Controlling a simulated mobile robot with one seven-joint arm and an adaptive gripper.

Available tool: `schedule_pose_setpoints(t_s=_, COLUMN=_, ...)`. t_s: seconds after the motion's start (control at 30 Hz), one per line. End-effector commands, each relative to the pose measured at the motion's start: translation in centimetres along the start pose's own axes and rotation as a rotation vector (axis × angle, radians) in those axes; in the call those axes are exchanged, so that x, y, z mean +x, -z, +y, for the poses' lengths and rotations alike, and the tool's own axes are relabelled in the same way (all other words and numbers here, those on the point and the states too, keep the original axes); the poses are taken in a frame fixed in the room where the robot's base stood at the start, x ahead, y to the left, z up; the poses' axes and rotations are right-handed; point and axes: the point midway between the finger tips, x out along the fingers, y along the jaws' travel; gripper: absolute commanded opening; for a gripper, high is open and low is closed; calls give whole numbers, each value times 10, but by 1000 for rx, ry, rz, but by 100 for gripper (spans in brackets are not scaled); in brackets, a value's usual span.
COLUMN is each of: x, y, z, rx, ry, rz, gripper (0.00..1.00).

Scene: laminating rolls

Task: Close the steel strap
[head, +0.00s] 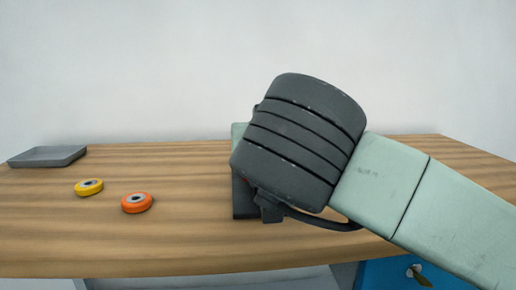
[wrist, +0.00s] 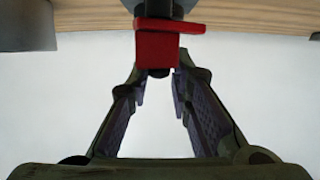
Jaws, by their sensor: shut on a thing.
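My gripper (wrist: 160,80) shows in the wrist view, its two fingers converging at the red block (wrist: 165,48). The fingers are shut on this block, though its outer part overlaps the fingertips and the exact contact is hard to see. The block hangs from a dark grey part (wrist: 158,8) at the top of the picture. I cannot make out a steel strap as such; the red block may be its handle. In the head view my arm hides the gripper and the block. Part of a dark upright thing (head: 242,200) shows behind my arm.
A yellow roll (head: 88,187) and an orange roll (head: 137,202) lie on the left of the wooden table (head: 180,240). A shallow grey tray (head: 30,160) sits at the far left. A blue front (head: 385,272) is below the table's right front edge.

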Motion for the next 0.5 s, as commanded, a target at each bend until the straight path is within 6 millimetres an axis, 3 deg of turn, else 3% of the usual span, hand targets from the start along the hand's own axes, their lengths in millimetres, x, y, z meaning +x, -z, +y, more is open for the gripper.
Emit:
schedule_pose_setpoints(t_s=0.3, x=0, y=0, z=2, rx=0, ry=-4, rz=-2, gripper=37)
schedule_pose_setpoints(t_s=0.5, x=0, y=0, z=1, rx=0, ry=-3, rz=-1, gripper=37)
